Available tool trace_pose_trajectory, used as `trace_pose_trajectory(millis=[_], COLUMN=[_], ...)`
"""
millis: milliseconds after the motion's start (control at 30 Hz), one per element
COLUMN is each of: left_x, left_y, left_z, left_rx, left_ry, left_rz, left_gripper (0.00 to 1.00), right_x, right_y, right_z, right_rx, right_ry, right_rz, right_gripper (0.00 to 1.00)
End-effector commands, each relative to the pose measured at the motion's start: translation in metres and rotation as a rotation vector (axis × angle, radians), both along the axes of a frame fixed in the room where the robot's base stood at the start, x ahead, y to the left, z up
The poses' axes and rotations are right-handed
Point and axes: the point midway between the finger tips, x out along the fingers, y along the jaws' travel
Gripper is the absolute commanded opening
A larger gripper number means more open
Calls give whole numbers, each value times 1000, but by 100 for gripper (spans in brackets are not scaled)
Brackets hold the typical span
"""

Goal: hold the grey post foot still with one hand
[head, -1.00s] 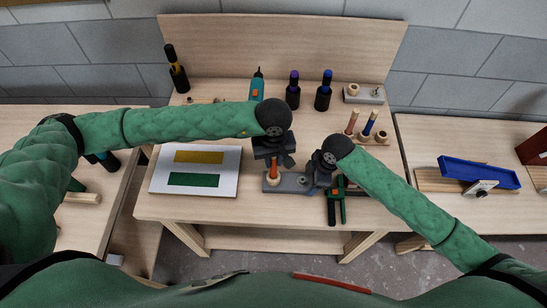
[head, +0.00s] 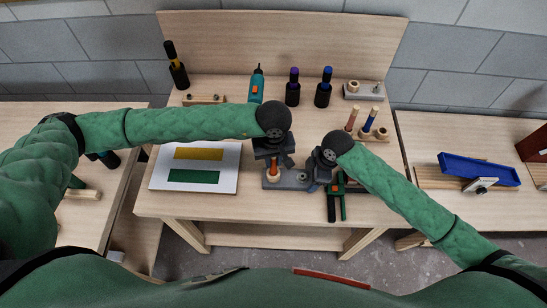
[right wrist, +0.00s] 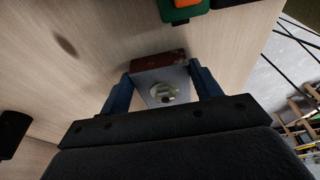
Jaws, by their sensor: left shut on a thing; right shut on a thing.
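The grey post foot (head: 290,184) lies flat near the front middle of the table. A pale wooden ring (head: 272,178) sits at its left part, with an orange-red peg (head: 274,170) upright in it. My left gripper (head: 275,163) is directly above and looks shut on the peg's top; its jaws hide the contact. My right gripper (head: 313,183) is shut on the foot's right end. In the right wrist view my blue fingers flank a grey block (right wrist: 150,80) with a round metal fitting; a red-brown face (right wrist: 158,60) shows beyond it.
A green and black tool (head: 336,202) lies just right of the right gripper. A white board with yellow and green bars (head: 228,160) lies left. Bottles (head: 292,92), a teal driver (head: 257,85) and a second grey block (head: 352,95) stand at the back.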

Motion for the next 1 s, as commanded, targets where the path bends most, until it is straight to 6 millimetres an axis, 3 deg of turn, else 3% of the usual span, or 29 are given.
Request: trace_pose_trajectory(millis=[533,567,667,1000], left_x=[0,0,0,0], left_y=[0,0,0,0], left_z=[-11,-11,-11,-8], left_rx=[0,0,0,-1], left_ry=[1,0,0,0], left_rz=[0,0,0,0], left_gripper=[0,25,44,44], right_x=[0,0,0,0], right_y=[0,0,0,0], right_z=[0,0,0,0], right_rx=[0,0,0,0], right_ry=[0,0,0,0], right_rz=[0,0,0,0], right_gripper=[43,43,43,43])
